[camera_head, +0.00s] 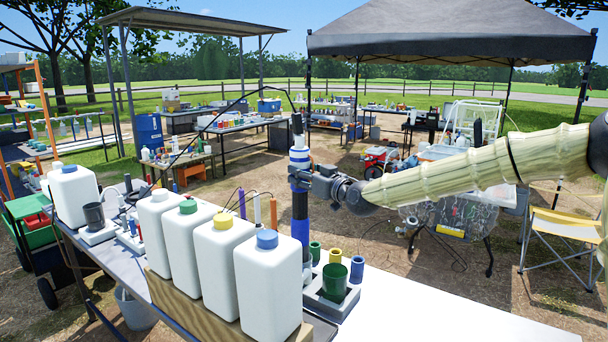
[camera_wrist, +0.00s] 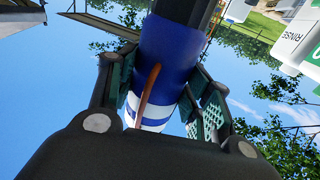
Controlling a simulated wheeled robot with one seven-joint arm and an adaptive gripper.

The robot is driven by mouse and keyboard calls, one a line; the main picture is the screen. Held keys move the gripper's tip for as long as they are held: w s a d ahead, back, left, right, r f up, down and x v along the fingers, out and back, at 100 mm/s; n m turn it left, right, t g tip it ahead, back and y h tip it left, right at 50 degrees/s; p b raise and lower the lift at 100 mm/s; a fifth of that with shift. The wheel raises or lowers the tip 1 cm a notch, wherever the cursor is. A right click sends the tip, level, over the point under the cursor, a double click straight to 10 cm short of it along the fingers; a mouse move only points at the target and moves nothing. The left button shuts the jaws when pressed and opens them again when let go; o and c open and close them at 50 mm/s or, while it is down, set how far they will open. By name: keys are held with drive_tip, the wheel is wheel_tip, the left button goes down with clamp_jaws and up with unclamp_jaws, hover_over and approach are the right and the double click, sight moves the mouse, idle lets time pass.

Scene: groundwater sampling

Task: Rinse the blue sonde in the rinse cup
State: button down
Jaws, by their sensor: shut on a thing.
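The blue sonde (camera_head: 299,205) is a tall upright cylinder with black, blue and white bands and a cable from its top. My gripper (camera_head: 306,178) is shut on its upper part, above the near table. In the wrist view, the sonde (camera_wrist: 172,50) lies between both green-padded fingers of my gripper (camera_wrist: 165,100). The sonde's lower end is beside a grey cup (camera_head: 308,268), partly hidden behind the blue-capped jug; I cannot tell whether it is inside that cup. I cannot tell which cup is the rinse cup. A white container labelled RINSE (camera_wrist: 295,38) shows in the wrist view.
Several white jugs (camera_head: 222,265) stand along the near table, close left of the sonde. A grey tray (camera_head: 328,303) with a dark green cup (camera_head: 334,281) is to its right. Two orange and purple probes (camera_head: 257,207) stand behind. The white tabletop (camera_head: 440,310) at right is clear.

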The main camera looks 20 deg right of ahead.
drive_tip(key=shift+f+b, duration=0.85)
drive_tip(key=shift+f, duration=0.2)
drive_tip(key=shift+r, duration=0.1)
idle(4.9)
